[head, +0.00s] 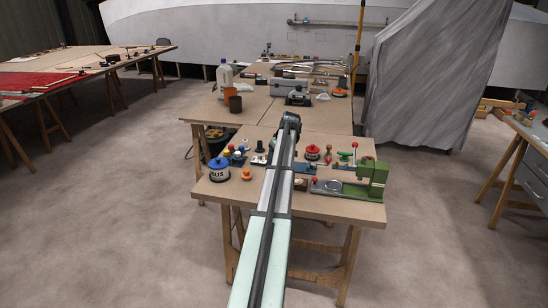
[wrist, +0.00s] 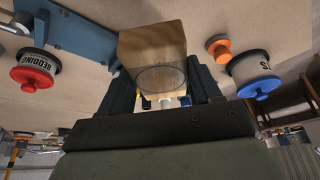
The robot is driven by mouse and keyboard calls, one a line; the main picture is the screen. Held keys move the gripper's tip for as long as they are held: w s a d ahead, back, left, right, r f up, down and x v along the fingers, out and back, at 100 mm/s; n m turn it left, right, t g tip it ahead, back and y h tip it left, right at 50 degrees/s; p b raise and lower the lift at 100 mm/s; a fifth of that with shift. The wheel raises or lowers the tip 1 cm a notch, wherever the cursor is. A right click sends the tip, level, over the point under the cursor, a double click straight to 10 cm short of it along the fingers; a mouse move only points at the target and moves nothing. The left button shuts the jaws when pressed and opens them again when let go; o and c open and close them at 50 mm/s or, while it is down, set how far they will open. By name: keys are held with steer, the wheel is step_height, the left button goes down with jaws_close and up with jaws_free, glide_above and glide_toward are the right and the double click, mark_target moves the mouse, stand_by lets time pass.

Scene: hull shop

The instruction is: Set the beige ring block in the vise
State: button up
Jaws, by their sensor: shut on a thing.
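The beige ring block (wrist: 152,48) is in the middle of the wrist view, a wood-coloured block with a dark ring outline on its face. My gripper (wrist: 160,82) is shut on it, with a black finger on each side. A blue metal piece (wrist: 82,37), which looks like the vise, lies at the upper left of the wrist view. The block's upper left edge is close to it in the picture; I cannot tell if they touch. In the head view my own arm hides my gripper and most of this area.
A red-lidded tin (wrist: 35,70), a blue-lidded tin (wrist: 254,74) and an orange knob (wrist: 218,46) stand nearby. In the head view a green press (head: 373,178) stands at the bench's right end. Bare bench top (head: 225,192) shows along the front left.

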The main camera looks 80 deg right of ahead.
steer(key=s+d+m+g+y, duration=0.1)
steer(key=s+d+m+g, duration=0.2)
steer(key=m, duration=1.1)
steer(key=s+d+f+m+g+y, duration=0.1)
steer(key=d+m+g, duration=0.4)
steer(key=m, duration=0.9)
steer(key=s+d+y, duration=0.1)
steer(key=d, duration=0.2)
steer(key=shift+s+f, duration=0.2)
steer(key=shift+s, duration=0.2)
steer(key=shift+f, duration=0.1)
steer(key=shift+f, duration=2.75)
steer(key=shift+c, duration=0.7)
